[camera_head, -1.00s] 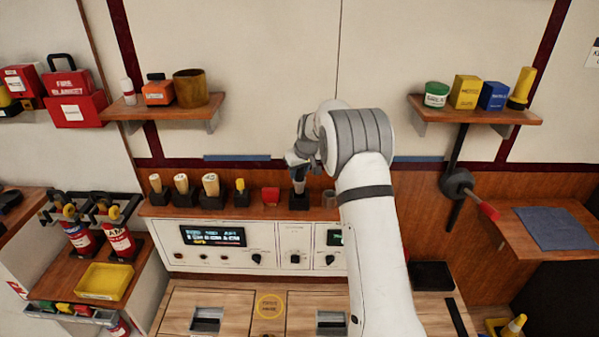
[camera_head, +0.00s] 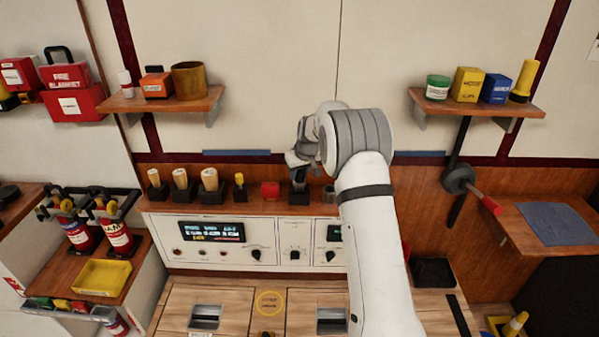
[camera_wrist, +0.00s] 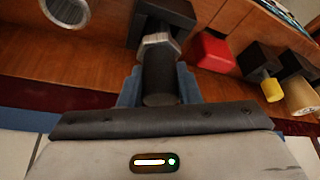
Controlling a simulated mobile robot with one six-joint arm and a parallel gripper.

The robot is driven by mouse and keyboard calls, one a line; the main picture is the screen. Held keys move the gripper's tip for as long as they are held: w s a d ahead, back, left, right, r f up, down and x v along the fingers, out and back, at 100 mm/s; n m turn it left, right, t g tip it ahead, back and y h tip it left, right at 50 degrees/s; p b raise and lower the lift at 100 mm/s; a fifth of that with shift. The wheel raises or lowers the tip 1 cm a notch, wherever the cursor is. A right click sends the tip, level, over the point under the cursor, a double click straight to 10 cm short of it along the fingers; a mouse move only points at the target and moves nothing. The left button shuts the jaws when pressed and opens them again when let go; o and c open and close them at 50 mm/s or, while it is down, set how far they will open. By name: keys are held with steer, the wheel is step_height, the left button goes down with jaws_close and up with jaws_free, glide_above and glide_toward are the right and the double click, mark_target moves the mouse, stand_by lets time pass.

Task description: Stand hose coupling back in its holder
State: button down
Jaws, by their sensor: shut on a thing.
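The hose coupling (camera_wrist: 159,75) has a dark cylindrical grip and a silver hex collar. My gripper (camera_wrist: 158,90) is shut on its dark grip, with a blue-grey finger on each side. The collar end meets the black holder (camera_wrist: 168,10) in the wrist view; how deep it sits inside is hidden. In the head view my gripper (camera_head: 299,172) is just above the same black holder (camera_head: 299,195) on the wooden ledge. The coupling looks roughly upright there and is mostly hidden by the gripper.
A red block (camera_head: 270,191) stands left of the holder, with a yellow-topped piece (camera_head: 240,187) and several wooden-handled pieces beyond. A grey cup (camera_head: 329,194) stands close on the right. The control panel (camera_head: 240,242) lies below the ledge. Shelves hang at upper left and right.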

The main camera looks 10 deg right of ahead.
steer(key=shift+f+b, duration=0.85)
steer(key=shift+f, duration=0.4)
steer(key=c, duration=1)
jaws_free()
steer(key=shift+o, duration=0.2)
steer(key=b+v, duration=0.1)
steer(key=v, duration=0.6)
steer(key=shift+r, duration=0.4)
steer(key=shift+s, duration=0.2)
